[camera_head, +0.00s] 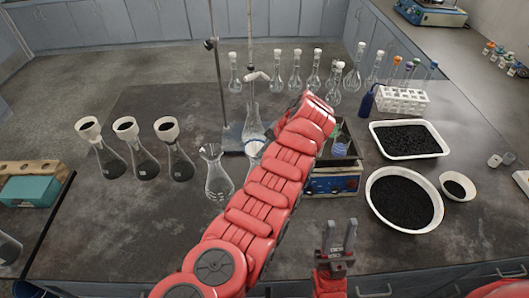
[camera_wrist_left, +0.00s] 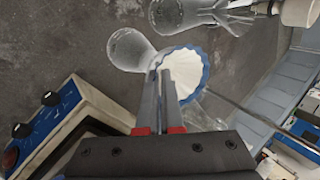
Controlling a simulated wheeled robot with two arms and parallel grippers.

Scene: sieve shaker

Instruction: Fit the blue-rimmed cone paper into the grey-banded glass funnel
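The blue-rimmed cone paper (camera_wrist_left: 190,77) is white with a wavy blue edge. In the wrist view my left gripper (camera_wrist_left: 165,76) has its fingers close together on it. In the head view part of the paper (camera_head: 254,149) shows just left of my arm, which hides the left gripper. The glass funnel (camera_head: 211,151) sits on top of a clear flask (camera_head: 219,184), left of the paper and apart from it in the head view. The wrist view shows this flask's base (camera_wrist_left: 129,48); the paper seems to cover the funnel. My right gripper (camera_head: 337,230) is open and empty, low at the front.
A stand (camera_head: 217,75) and a clear flask (camera_head: 253,122) are just behind the paper. Three flasks with white cones (camera_head: 126,124) stand at left. A blue instrument (camera_head: 333,183) is right of my arm. Black-filled trays (camera_head: 400,158) stand further right.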

